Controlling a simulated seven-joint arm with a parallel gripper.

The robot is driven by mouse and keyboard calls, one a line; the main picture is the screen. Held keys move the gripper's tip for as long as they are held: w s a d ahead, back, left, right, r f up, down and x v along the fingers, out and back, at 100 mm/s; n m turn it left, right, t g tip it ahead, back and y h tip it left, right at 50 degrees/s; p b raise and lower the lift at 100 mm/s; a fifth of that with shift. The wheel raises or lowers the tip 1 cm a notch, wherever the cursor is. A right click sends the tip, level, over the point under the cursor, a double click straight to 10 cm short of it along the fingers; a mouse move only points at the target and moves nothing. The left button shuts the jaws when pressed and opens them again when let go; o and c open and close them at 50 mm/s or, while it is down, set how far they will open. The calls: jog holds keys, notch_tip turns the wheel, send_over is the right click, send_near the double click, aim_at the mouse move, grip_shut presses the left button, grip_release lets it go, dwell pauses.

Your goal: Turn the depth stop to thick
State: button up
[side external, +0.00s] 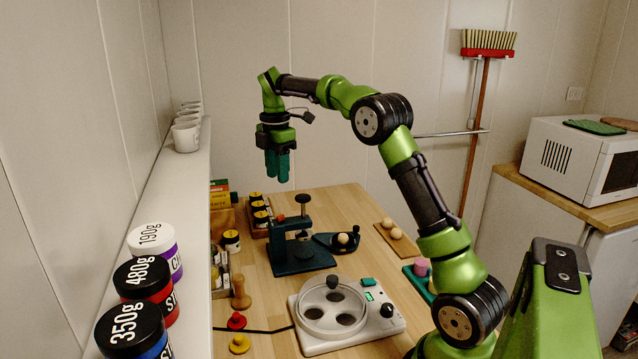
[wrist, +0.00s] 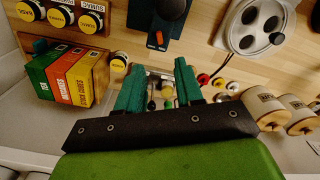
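My gripper (side external: 278,172) hangs pointing down, well above the table's back left part, apart from the press. In the wrist view, its green fingers (wrist: 158,85) are spread with nothing between them.
A white round-lidded appliance (side external: 345,325) stands in front of the press. A dark paddle with a ball (side external: 343,239) sits to the press's right. A long white shelf (side external: 185,220) edges the left side.

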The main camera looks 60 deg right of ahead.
aim_at(281, 218)
notch_tip(281, 218, down, 11)
jog(key=shift+f, duration=0.15)
jog(key=shift+c, duration=0.4)
grip_shut()
